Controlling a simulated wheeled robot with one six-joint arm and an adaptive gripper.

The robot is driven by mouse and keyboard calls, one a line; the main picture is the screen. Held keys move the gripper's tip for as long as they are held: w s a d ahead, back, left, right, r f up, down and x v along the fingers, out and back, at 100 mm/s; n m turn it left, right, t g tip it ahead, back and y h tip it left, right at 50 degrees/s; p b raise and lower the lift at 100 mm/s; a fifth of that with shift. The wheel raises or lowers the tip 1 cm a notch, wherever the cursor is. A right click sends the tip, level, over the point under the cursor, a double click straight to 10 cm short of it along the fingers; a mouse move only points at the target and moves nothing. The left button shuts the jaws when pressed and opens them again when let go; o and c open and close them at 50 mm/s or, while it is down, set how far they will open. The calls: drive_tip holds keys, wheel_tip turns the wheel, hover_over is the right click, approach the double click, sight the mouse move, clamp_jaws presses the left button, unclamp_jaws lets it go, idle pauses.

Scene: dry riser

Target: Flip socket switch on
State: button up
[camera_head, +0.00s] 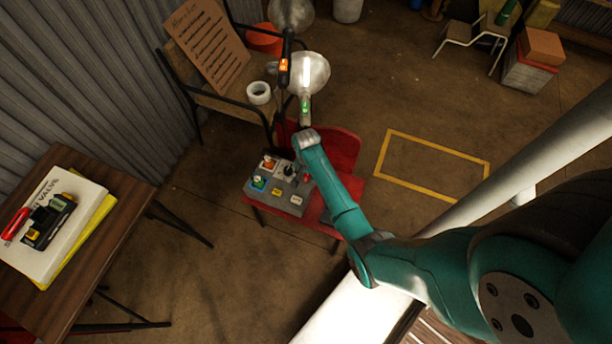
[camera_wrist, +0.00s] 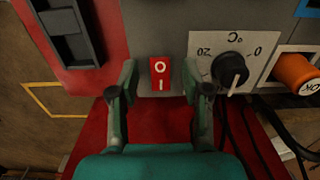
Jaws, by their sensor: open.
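A red rocker switch (camera_wrist: 160,76) marked O and I sits on a grey panel in the wrist view. My gripper (camera_wrist: 160,82) is open, with one finger to each side of the switch. I cannot tell whether the fingertips touch the panel, or which way the rocker is tilted. In the head view, the grey control box (camera_head: 262,198) rests on a red chair (camera_head: 340,150). My wrist covers the box's far right part, and the switch and fingertips are hard to make out there.
Right of the switch are a black temperature knob (camera_wrist: 231,70) and an orange OK button (camera_wrist: 297,72). A dark recessed fitting (camera_wrist: 68,35) is on the left. Black cables hang at lower right. A wooden table (camera_head: 110,170) stands left; open floor surrounds the yellow floor marking (camera_head: 435,142).

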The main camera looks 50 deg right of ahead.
drive_tip(key=shift+f, duration=0.25)
